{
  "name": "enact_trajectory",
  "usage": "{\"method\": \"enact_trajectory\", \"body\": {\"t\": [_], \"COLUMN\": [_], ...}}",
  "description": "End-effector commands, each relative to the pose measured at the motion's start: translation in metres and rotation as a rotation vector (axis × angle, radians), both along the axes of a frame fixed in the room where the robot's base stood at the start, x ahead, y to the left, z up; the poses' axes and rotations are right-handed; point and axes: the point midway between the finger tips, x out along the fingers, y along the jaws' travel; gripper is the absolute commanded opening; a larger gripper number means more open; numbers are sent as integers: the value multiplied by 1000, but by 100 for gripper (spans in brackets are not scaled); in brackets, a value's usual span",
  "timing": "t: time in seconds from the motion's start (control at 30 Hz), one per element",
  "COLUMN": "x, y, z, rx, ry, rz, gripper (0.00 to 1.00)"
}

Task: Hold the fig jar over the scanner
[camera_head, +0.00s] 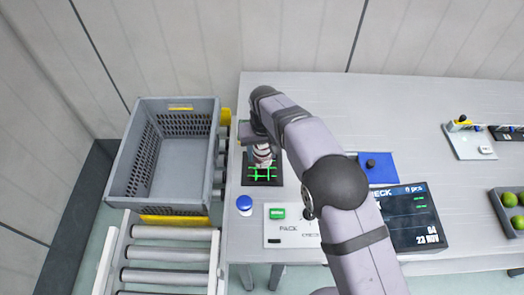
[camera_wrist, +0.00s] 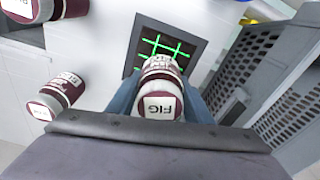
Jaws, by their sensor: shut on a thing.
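The fig jar (camera_wrist: 160,104) has a pale lid marked FIG and a dark red and whitish body. My gripper (camera_wrist: 158,108) is shut on it, with blue fingers on both sides. In the head view the jar (camera_head: 263,153) shows under my gripper (camera_head: 262,148), partly hidden by my arm. The scanner (camera_head: 262,181) is a dark square plate with bright green crossing lines. The jar overlaps its upper part in the head view. In the wrist view the scanner (camera_wrist: 137,45) lies just beyond the jar. The height of the jar above it is hard to tell.
A grey tote (camera_head: 165,207) sits left, by a roller conveyor (camera_head: 168,254). A blue button (camera_head: 244,204), a PACK panel (camera_head: 290,229) and a dark display (camera_head: 415,220) line the table's front.

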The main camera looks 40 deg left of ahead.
Motion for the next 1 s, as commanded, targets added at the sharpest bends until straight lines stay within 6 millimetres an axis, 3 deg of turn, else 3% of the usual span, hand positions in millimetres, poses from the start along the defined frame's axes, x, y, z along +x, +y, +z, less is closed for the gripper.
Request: {"method": "enact_trajectory", "body": {"t": [0.43,1.0], "x": [0,0], "y": [1,1], "z": [6,47], "rx": [2,2], "ry": [-2,-1], "rz": [0,0], "gripper": [13,13]}}
